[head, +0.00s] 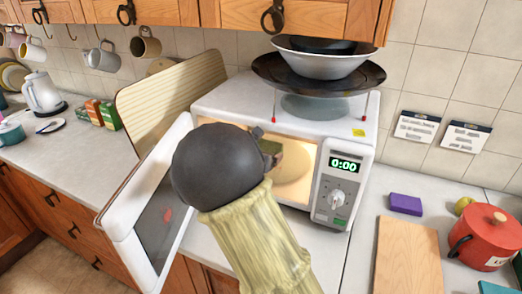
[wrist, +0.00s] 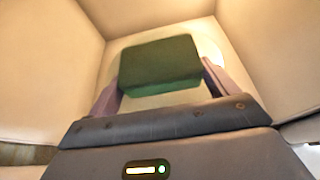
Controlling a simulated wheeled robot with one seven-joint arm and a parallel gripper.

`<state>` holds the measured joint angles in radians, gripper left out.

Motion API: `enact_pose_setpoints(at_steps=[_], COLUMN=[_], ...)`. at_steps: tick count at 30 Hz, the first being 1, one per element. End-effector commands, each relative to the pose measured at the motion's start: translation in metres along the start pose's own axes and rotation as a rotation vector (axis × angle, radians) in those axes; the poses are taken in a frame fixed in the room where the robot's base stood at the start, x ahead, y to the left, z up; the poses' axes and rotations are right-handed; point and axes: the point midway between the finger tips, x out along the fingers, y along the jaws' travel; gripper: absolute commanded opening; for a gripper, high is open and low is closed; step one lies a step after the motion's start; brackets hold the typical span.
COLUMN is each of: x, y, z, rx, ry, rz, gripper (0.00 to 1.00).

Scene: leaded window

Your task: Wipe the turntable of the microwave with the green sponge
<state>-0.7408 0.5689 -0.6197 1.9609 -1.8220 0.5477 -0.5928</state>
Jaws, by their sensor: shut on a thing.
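The white microwave (head: 335,215) stands on the counter with its door (head: 150,225) swung open to the left and its inside lit. My gripper (wrist: 160,85) is inside the cavity, its two fingers shut on the green sponge (wrist: 160,62). The pale round turntable (wrist: 208,47) lies beyond the sponge, which covers much of it. In the head view the turntable (head: 293,170) shows partly through the opening, and my arm hides much of the doorway. I cannot tell whether the sponge touches the turntable.
Cavity walls (wrist: 60,60) are close on both sides. Stacked bowls (head: 320,62) stand on top of the microwave. A cutting board (head: 407,255), purple sponge (head: 405,204) and red pot (head: 485,238) are to the right. A striped board (head: 165,100) leans behind the door.

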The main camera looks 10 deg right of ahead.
Motion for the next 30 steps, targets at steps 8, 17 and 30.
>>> enact_pose_setpoints(at_steps=[8,17,30], x=[0.001,0.006,0.021], y=[-0.001,-0.001,0.001], z=[0.0,-0.014,-0.051], rx=[0.001,-0.001,-0.002], ry=[0.0,0.0,0.0], rz=[-0.002,-0.001,0.001], gripper=[0.67,0.67,0.67])
